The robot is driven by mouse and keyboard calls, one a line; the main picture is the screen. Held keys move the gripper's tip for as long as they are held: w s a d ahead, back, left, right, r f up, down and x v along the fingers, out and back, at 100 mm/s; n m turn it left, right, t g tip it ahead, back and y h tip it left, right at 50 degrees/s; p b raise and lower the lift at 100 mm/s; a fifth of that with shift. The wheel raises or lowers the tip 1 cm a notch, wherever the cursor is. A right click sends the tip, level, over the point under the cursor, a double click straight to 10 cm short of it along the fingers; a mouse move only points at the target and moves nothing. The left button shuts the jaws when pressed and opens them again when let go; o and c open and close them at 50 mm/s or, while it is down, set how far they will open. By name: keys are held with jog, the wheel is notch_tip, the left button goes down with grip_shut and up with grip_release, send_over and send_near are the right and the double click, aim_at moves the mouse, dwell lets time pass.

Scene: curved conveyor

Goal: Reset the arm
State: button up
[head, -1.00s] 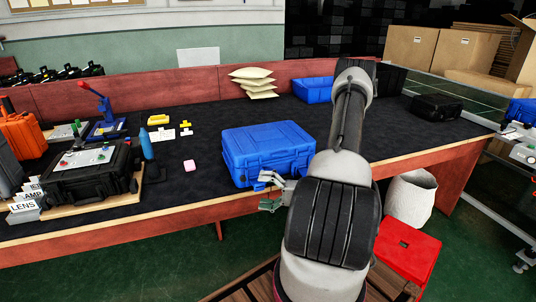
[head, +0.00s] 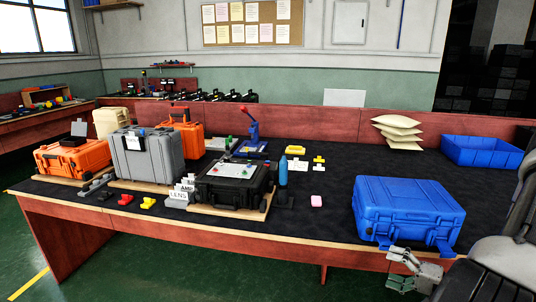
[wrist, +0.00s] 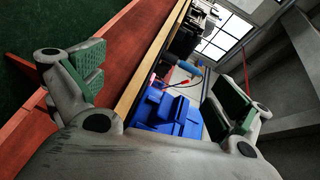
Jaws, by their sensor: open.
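My gripper (head: 408,284) is at the lower right of the head view, in front of the table's front edge and just below the blue case. In the wrist view its two fingers (wrist: 160,90) are spread wide with nothing between them. Part of my arm shows at the right edge of the head view. The closed blue case (head: 408,212) lies on the table near the front edge. It also shows beyond the fingers in the wrist view (wrist: 170,113).
The dark table top (head: 330,205) has free room left of the blue case. A black case (head: 232,183), grey case (head: 145,155) and orange case (head: 72,158) stand further left. A blue bin (head: 480,151) and stacked cushions (head: 398,132) are at the back right.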

jog(key=s+d+f+n+g+h, duration=0.1)
jog(key=s+d+f+g+h, duration=0.25)
jog(key=f, duration=0.65)
jog(key=s+d+f+n+g+h, duration=0.1)
jog(key=s+d+g+h, duration=0.4)
jog(key=d, duration=0.4)
jog(key=s+d+r+n+g+h, duration=0.1)
jog(key=s+d+r+g+h, duration=0.1)
jog(key=s+d+r, duration=0.3)
jog(key=s+d+r+g+h, duration=0.2)
jog(key=r, duration=0.5)
jog(key=s+a+r+g, duration=0.1)
jog(key=a+r, duration=0.3)
jog(key=r, duration=0.5)
jog(key=s+a+r+g, duration=0.1)
jog(key=a+r, duration=0.3)
jog(key=r, duration=0.5)
jog(key=w+a+r+n+t, duration=0.1)
jog(key=a+r+n+t, duration=0.3)
jog(key=a+r, duration=1.3)
jog(key=a+t, duration=0.1)
jog(key=t, duration=0.2)
jog(key=shift+w+r+t, duration=0.2)
jog(key=shift+r+t, duration=0.1)
jog(key=shift+t, duration=0.05)
